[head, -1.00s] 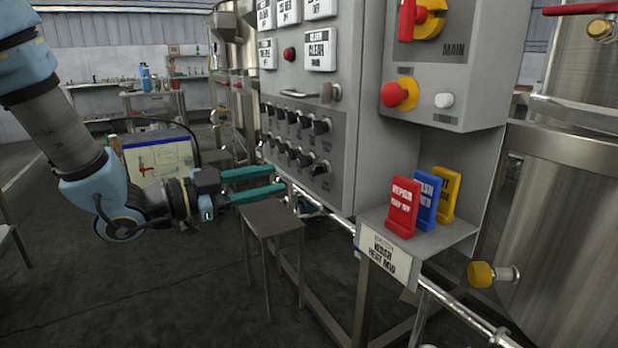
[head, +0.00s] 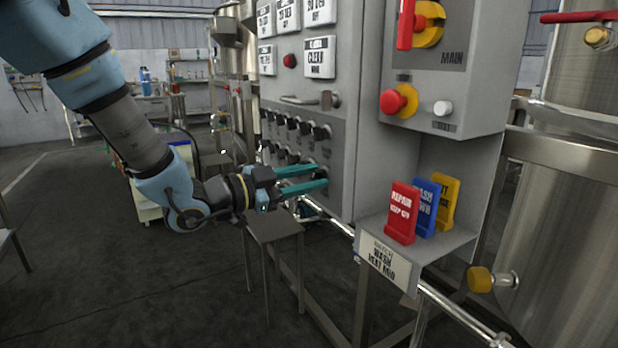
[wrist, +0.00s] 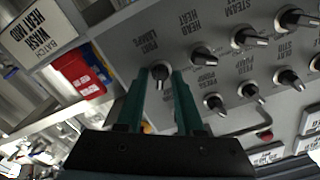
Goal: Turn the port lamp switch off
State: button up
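The port lamp switch is a black rotary knob with a pale pointer (wrist: 160,74), under the upside-down label "PORT LAMPS" in the wrist view. It is the end knob of its row on the grey switch panel (wrist: 130,58). My gripper (wrist: 158,84) has two green fingers, one on each side of this knob, with a gap between them. I cannot tell whether either finger touches it. In the head view my gripper (head: 322,177) reaches the lower right of the panel, and its fingers partly cover the knob there.
Several similar knobs (wrist: 204,56) sit close beside it. A red tag (head: 402,212), a blue one and a yellow one stand on a shelf to the right. A metal stool (head: 274,226) stands below my gripper. A rail handle (head: 303,100) sticks out above the knobs.

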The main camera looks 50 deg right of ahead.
grip_shut()
jog(key=shift+n+p, duration=0.4)
jog(key=n+p, duration=0.6)
jog(key=n, duration=0.2)
jog(key=shift+r+p, duration=0.15)
jog(key=shift+p, duration=0.25)
jog(key=shift+n+p, duration=1)
jog(key=shift+n, duration=0.5)
jog(key=shift+f, duration=0.2)
jog(key=shift+o, duration=0.8)
grip_release()
